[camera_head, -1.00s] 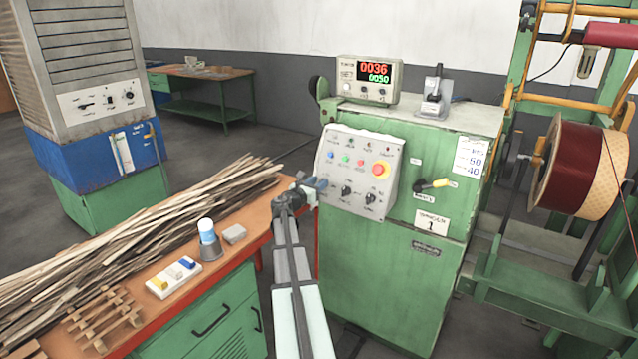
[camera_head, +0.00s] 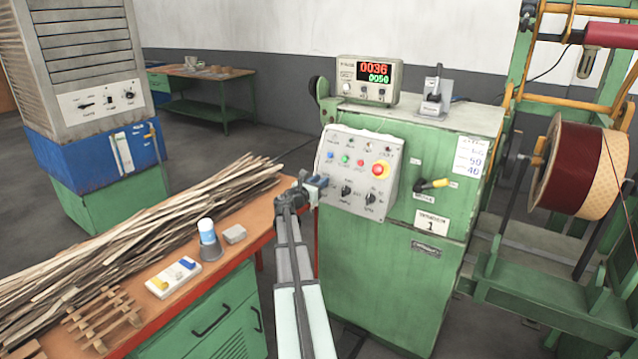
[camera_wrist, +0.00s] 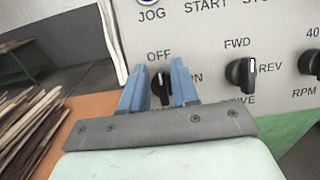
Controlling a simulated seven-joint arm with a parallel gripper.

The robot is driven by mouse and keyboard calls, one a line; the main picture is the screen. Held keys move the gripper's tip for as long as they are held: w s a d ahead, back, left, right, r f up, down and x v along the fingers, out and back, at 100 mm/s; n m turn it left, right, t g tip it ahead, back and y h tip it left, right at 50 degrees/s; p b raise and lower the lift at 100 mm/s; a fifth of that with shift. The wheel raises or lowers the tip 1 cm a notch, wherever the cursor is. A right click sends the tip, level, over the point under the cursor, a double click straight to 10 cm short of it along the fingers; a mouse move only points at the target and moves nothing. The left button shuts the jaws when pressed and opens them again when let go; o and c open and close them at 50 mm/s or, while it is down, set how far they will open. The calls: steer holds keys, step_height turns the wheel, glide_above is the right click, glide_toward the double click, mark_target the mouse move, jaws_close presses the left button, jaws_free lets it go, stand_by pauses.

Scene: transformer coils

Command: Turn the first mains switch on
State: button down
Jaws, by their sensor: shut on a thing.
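A sloped grey control panel (camera_head: 350,205) sits on the front of the green machine cabinet. In the wrist view a dark rotary switch knob (camera_wrist: 160,90) on the panel stands between my gripper's two blue fingers. The label OFF is above it and ON is to its right, partly covered by the right finger. My gripper (camera_wrist: 158,84) is shut on this knob. In the head view my gripper (camera_head: 318,183) is at the panel's lower left and hides the knob. The knob's exact pointing is hard to tell.
A FWD/REV selector knob (camera_wrist: 240,72) is close to the right of my fingers. A red emergency button (camera_head: 380,170) is at the panel's right.

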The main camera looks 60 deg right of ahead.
steer(key=shift+f+m, duration=0.1)
steer(key=shift+m, duration=0.4)
steer(key=m+g, duration=0.1)
steer(key=m, duration=0.1)
steer(key=m+g, duration=0.1)
steer(key=m, duration=0.1)
steer(key=shift+s+f+m+y, duration=0.1)
steer(key=shift+s+m+y, duration=0.05)
steer(key=shift+m+y, duration=0.2)
steer(key=m+g+y, duration=0.1)
steer(key=m, duration=0.2)
steer(key=m+g+y, duration=0.1)
steer(key=m, duration=0.3)
steer(key=m+g+y, duration=0.1)
steer(key=m, duration=0.3)
steer(key=shift+s+a+f+m, duration=0.15)
steer(key=shift+s+f+m, duration=0.1)
steer(key=shift+s, duration=0.05)
steer(key=shift+f+m+y, duration=0.15)
steer(key=shift+m+y, duration=0.6)
steer(key=shift+m, duration=1.05)
steer(key=shift+w, duration=0.1)
steer(key=c, duration=1.2)
jaws_free()
